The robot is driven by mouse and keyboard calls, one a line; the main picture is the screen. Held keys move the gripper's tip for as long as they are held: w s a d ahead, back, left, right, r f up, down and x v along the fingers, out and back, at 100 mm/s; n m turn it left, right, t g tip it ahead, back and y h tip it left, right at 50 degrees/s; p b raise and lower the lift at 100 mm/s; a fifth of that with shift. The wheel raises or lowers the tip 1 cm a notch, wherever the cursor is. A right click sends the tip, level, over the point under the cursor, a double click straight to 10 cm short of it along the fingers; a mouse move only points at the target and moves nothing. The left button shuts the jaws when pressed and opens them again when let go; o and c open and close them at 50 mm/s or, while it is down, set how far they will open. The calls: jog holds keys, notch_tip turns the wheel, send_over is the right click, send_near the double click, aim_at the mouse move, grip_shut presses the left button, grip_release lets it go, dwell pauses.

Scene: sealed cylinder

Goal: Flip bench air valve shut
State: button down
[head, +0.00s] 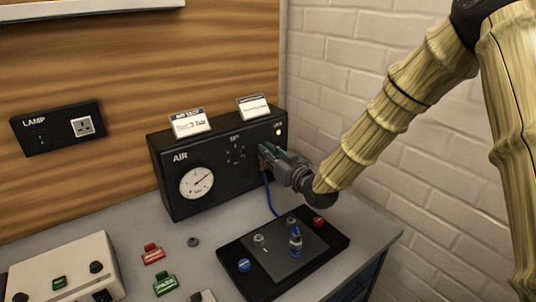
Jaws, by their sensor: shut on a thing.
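The black air box (167,186) stands at the back of the bench against the wood panel. It is marked AIR and has a round white gauge (196,183) with a dark needle. A small light (278,132) glows at its upper right. My gripper (266,155) is at the right end of the box's front face, reaching in from the right. It is shut on what appears to be the valve handle, which the fingers hide. The handle's exact angle cannot be told.
Two white cards (190,123) stand on the box. In front is a black board (236,280) with a blue fitting (295,240), a blue knob and a red knob. A blue hose (269,198) runs down to it. Red and green tags (164,284) lie left. A brick wall closes the right.

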jog(key=shift+w+d, duration=0.1)
jog(key=w+d+f+m+b, duration=0.1)
jog(key=m+b, duration=0.3)
jog(key=m, duration=0.5)
jog(key=w+d+f+m+b, duration=0.2)
jog(key=d+f+m+b, duration=0.1)
jog(key=m, duration=0.6)
jog(key=shift+f+b, duration=0.55)
jog(key=shift+b, duration=0.4)
jog(key=c, duration=1.5)
grip_release()
jog(key=shift+d, duration=0.1)
jog(key=shift+o, duration=0.2)
jog(key=shift+s, duration=0.1)
